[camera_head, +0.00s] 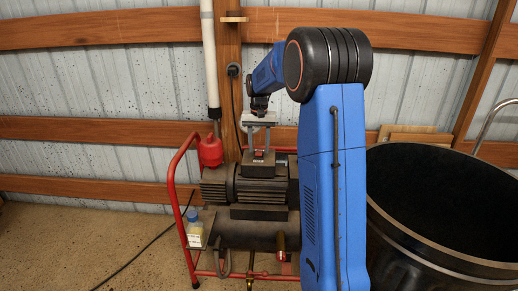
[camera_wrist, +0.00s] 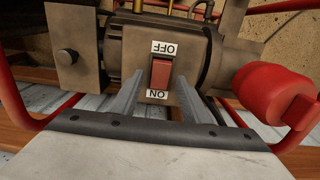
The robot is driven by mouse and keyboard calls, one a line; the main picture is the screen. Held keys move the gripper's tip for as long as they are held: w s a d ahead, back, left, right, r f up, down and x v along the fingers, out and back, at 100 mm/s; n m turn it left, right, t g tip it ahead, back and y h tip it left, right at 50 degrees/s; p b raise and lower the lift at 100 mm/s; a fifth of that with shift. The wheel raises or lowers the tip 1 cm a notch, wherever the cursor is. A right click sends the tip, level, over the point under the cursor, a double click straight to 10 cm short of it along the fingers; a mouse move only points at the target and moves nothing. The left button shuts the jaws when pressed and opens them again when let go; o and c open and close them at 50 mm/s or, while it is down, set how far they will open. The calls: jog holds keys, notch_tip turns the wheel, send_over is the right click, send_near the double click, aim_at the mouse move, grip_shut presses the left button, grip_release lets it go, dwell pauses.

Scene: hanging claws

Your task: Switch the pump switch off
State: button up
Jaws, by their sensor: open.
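The pump (camera_head: 215,185) stands in a red tube frame by the wall, with a dark motor body. The pump switch (camera_wrist: 160,73) is a red rocker on a grey plate on the motor. In the wrist view its labels are upside down, OFF above the rocker and ON below. Which side is pressed in, I cannot tell. In the head view the switch (camera_head: 258,154) is small, between my fingers. My gripper (camera_wrist: 160,80) is open and empty. Its two fingers lie left and right of the switch plate in the wrist view; contact is unclear. My gripper (camera_head: 259,152) reaches down over the motor.
A large black tub (camera_head: 430,262) stands close to my arm on the right. A red fitting (camera_head: 210,151) under a white pipe (camera_head: 210,60) sits left of the motor. A wooden post (camera_head: 229,100) is behind. Floor on the left is clear except for a black cable (camera_head: 140,252).

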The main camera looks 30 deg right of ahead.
jog(key=shift+f, duration=0.4)
jog(key=c, duration=1.1)
jog(key=shift+o, duration=0.2)
jog(key=shift+s+a+t+h, duration=0.25)
jog(key=shift+t+h, duration=0.15)
jog(key=shift+t, duration=0.3)
jog(key=shift+s+a+t+h, duration=0.1)
jog(key=shift+s+t+h, duration=0.15)
jog(key=shift+t+h, duration=0.95)
